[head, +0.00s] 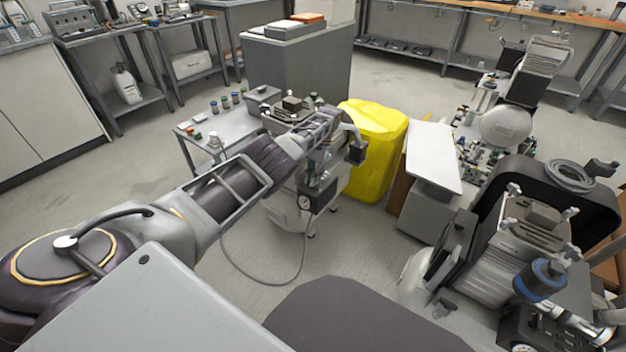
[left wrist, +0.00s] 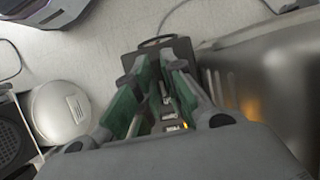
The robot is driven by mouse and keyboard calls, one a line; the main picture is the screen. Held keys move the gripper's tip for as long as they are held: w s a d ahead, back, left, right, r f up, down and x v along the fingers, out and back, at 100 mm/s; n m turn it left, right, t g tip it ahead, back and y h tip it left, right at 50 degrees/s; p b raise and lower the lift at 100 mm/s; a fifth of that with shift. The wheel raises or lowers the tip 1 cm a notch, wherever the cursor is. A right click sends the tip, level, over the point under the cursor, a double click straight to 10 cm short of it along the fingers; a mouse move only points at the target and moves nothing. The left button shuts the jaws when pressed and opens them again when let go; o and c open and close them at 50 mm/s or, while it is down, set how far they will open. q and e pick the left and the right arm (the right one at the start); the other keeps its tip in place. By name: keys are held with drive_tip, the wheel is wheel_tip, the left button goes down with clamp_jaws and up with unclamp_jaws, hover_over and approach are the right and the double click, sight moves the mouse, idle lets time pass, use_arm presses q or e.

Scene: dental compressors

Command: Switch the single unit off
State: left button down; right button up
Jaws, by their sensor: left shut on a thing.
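The single unit (head: 300,205) is a compressor with a pale tank, a round gauge and dark boxes, standing on the floor in the middle of the head view. My left arm reaches over it from the left and hides part of its top. My left gripper (head: 349,138) is at the unit's upper right side, next to a small black box (head: 357,153). In the left wrist view its green-padded fingers (left wrist: 158,68) sit on both sides of a black box (left wrist: 163,50) and are shut on it. My right gripper is not in view.
A yellow container (head: 376,150) stands close behind the unit to the right. A low grey cart (head: 225,128) with small jars is behind left. Another larger compressor (head: 525,245) is at the right. A hose (head: 290,280) lies on the floor; floor at front left of the unit is clear.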

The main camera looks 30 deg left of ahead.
use_arm(q)
drive_tip(key=c, duration=1.5)
unclamp_jaws()
drive_tip(key=shift+r, duration=0.3)
drive_tip(key=shift+r, duration=3.55)
drive_tip(key=shift+w+r, duration=0.15)
drive_tip(key=shift+r, duration=0.6)
drive_tip(key=shift+r, duration=0.4)
drive_tip(key=shift+d+f, duration=0.1)
